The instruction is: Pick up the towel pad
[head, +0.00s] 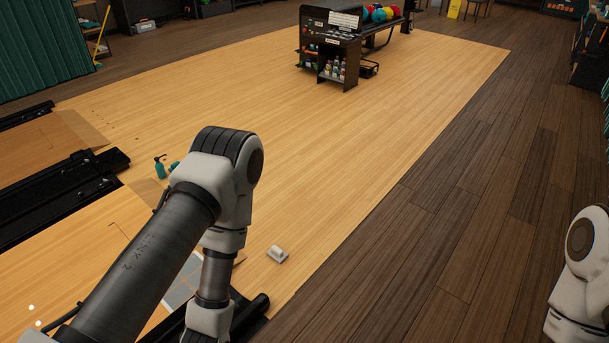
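A small white pad-like object (278,254) lies on the light wood floor, just right of my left arm's forearm. It looks like the towel pad, but it is too small to be sure. My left arm comes in from the lower left, bends at the elbow and points down; its gripper is below the picture's edge or hidden. My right arm shows only in part at the right edge, and its gripper is out of view. Nothing is seen touching the white object.
A teal pump bottle (160,167) stands behind my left arm. Black gutter tracks (60,195) lie at the left. A dark ball-return rack (332,60) with coloured balls (380,13) stands at the back. The wood floor between is clear.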

